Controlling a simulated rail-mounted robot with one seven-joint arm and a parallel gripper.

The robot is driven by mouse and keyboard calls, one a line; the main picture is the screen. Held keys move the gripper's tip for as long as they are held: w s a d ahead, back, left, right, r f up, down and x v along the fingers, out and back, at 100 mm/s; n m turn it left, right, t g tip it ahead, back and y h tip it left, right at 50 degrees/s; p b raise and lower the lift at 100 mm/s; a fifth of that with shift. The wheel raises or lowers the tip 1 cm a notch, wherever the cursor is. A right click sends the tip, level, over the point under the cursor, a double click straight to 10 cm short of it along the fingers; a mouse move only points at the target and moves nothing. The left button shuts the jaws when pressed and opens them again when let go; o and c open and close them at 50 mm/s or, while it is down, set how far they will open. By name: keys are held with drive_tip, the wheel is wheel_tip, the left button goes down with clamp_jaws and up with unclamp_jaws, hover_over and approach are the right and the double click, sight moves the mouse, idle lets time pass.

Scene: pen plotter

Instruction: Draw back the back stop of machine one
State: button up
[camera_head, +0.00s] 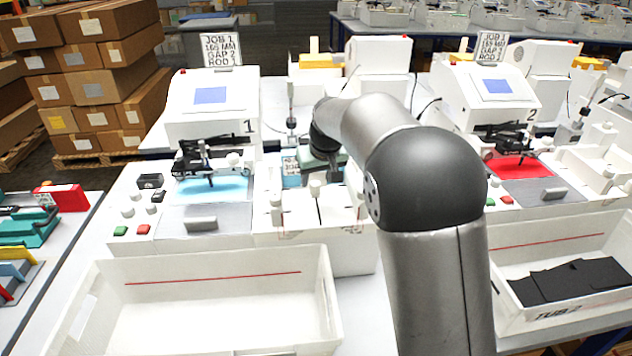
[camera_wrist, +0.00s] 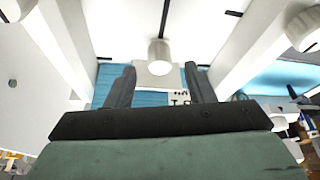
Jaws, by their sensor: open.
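Machine one (camera_head: 185,125) is a white plotter with a blue screen and a "1" on its front, left of centre in the head view. On its right is a white feed unit (camera_head: 262,222) with upright knobs. In the wrist view a pale round knob (camera_wrist: 159,55) on a white block stands between two white side walls, over a blue surface. It looks like the back stop. My gripper (camera_wrist: 160,78) is open, its two dark fingers apart and pointing towards the knob, with nothing held. In the head view my arm partly hides the gripper's grey-green body (camera_head: 325,162); the fingertips cannot be made out.
A white tub (camera_head: 90,290) without sheets stands in front of machine one. Machine two (camera_head: 455,95), with a red bed, stands to the right, with a tub (camera_head: 560,310) of dark sheets before it. Job signs (camera_head: 221,48) stand behind. Side walls flank my fingers closely.

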sight(316, 184)
drive_tip(key=shift+x, duration=1.65)
